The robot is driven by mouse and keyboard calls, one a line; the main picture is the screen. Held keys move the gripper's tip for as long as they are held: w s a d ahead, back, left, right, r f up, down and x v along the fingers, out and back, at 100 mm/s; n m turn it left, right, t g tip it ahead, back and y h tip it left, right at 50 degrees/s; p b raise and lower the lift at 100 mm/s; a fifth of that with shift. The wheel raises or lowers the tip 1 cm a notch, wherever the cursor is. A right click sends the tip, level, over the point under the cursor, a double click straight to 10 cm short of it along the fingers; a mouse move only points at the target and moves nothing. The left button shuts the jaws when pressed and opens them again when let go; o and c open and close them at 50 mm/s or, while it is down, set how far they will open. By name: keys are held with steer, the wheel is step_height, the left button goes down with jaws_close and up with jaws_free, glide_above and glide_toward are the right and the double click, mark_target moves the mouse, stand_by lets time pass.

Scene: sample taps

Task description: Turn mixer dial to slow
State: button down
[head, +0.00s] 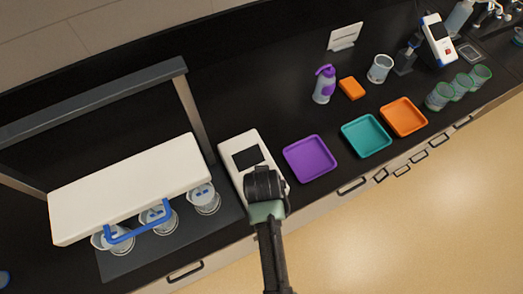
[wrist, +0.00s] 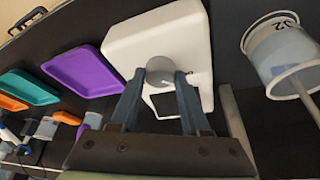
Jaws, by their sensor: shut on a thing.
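The mixer control box is white (head: 231,146) with a dark screen, and it lies on the black bench in the head view. In the wrist view the white box (wrist: 125,45) fills the middle, and its round grey dial (wrist: 160,70) stands up from its face. My gripper (wrist: 160,77) is shut on the dial, one finger on each side. In the head view my gripper (head: 266,188) covers the front part of the box and hides the dial. The dial's markings and setting cannot be read.
A long white stirrer head (head: 130,185) with a blue handle (head: 138,227) stands over several beakers on the left. Purple (head: 310,158), teal (head: 366,136) and orange (head: 404,117) trays lie to the right. A purple-topped bottle (head: 324,85) stands behind them.

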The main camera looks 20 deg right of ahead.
steer(key=m, duration=0.2)
steer(key=m+h, duration=0.1)
steer(key=m, duration=0.1)
steer(key=shift+w+a+m+g+h+p, duration=0.1)
steer(key=shift+w+m+g+h+p, duration=0.1)
steer(key=shift+m+g+h+p, duration=0.15)
steer(key=shift+m+g+h+b, duration=0.4)
steer(key=shift+m+g, duration=0.45)
steer(key=shift+m, duration=1.4)
steer(key=shift+c, duration=1.9)
jaws_free()
steer(key=shift+a+r, duration=0.1)
steer(key=b+v, duration=0.2)
steer(key=v, duration=1)
steer(key=shift+r, duration=0.35)
steer(key=shift+s, duration=0.1)
